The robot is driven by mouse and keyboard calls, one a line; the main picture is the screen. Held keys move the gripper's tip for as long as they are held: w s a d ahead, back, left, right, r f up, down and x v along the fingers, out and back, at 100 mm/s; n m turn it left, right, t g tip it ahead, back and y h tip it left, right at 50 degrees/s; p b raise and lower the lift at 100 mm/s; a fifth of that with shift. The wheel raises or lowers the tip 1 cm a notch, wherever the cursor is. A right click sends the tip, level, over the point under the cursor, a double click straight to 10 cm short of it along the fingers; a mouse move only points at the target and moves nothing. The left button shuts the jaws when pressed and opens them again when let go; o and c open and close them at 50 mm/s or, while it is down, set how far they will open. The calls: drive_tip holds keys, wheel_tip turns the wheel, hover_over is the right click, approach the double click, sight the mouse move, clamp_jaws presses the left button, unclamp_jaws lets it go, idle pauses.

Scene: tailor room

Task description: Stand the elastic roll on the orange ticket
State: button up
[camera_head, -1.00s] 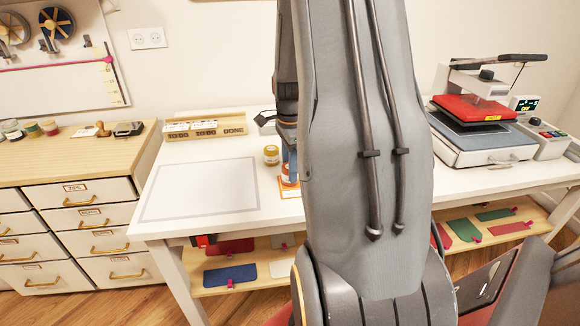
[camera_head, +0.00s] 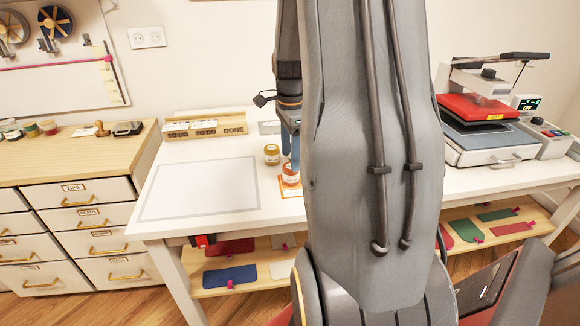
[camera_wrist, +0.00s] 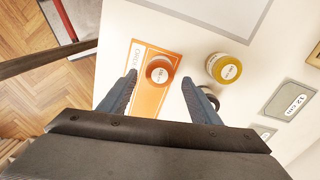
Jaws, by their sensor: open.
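An orange roll with a pale round label on top (camera_head: 290,173) stands upright on the orange ticket (camera_head: 287,192). In the wrist view, the orange roll (camera_wrist: 160,70) rests on the upper part of the orange ticket (camera_wrist: 149,100), which has lettering along its left edge. Its label is too small to read, so I cannot confirm that it is the elastic roll. My gripper (camera_wrist: 159,79) is open, with its blue fingers apart on either side of the roll and seemingly above it. In the head view my gripper (camera_head: 291,152) is partly hidden by my arm.
A yellow roll (camera_head: 271,155) stands close behind the ticket, right of it in the wrist view (camera_wrist: 230,70). A pale outlined mat (camera_head: 200,189) lies left. Behind are a labelled wooden rack (camera_head: 205,124) and a grey card (camera_head: 270,128). A heat press (camera_head: 485,125) stands right.

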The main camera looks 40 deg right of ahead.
wheel_tip(320, 180, up, 8)
drive_tip(key=f+b, duration=0.1)
drive_tip(key=b, duration=0.1)
drive_tip(key=s+a+f+n, duration=0.3)
drive_tip(key=a+n, duration=0.4)
drive_tip(key=a, duration=0.2)
drive_tip(key=s+a+f+n, duration=0.3)
drive_tip(key=a+n, duration=0.5)
drive_tip(key=a, duration=0.2)
drive_tip(key=s+a+f+n+t, duration=0.1)
drive_tip(key=s+a+f+n, duration=0.2)
drive_tip(key=a+n, duration=0.4)
drive_tip(key=shift+s+a, duration=0.2)
drive_tip(key=shift+a, duration=1)
